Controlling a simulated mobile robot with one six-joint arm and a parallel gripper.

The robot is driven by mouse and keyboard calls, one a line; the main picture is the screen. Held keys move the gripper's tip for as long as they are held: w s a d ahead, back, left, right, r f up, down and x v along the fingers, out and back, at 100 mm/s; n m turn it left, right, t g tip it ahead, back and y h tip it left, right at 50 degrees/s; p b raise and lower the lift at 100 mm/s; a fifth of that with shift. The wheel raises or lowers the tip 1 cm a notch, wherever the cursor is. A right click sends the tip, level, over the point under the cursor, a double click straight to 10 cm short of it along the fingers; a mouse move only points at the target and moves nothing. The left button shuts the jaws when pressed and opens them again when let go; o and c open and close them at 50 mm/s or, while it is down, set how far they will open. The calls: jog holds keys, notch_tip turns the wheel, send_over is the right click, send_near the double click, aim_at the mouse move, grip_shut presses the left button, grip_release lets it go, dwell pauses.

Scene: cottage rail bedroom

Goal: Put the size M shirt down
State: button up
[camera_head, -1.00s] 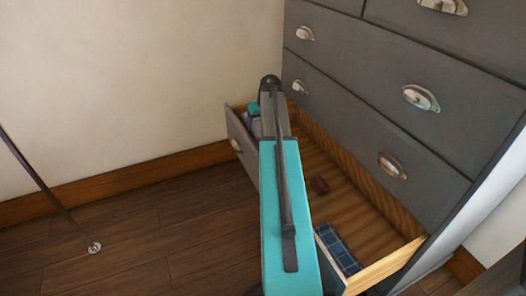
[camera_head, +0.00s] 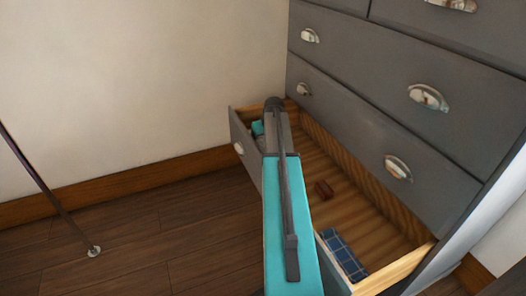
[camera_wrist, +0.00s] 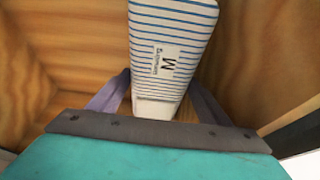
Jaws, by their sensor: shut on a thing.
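The size M shirt (camera_wrist: 172,30) is a folded white bundle with blue stripes and a label marked M, seen in the wrist view. My gripper (camera_wrist: 160,105) is shut on its lower end, with one finger on each side. Wooden drawer walls surround it in the wrist view. In the head view the open drawer (camera_head: 397,266) juts from the grey dresser. My arm reaches over the drawer, with a teal part of my gripper (camera_head: 257,128) showing at its far left end. The shirt is hidden in the head view, and I cannot tell whether it touches the drawer bottom.
A folded blue plaid cloth (camera_head: 342,255) lies in the drawer's near end. The grey dresser (camera_head: 380,110) rises on the right. A thin dark pole (camera_head: 50,190) stands on the floor at left.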

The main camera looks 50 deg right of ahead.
jog(key=shift+f+b, duration=0.6)
jog(key=shift+f, duration=1.5)
jog(key=shift+f, duration=0.1)
jog(key=o, duration=0.9)
jog(key=p+v, duration=0.4)
jog(key=v, duration=0.8)
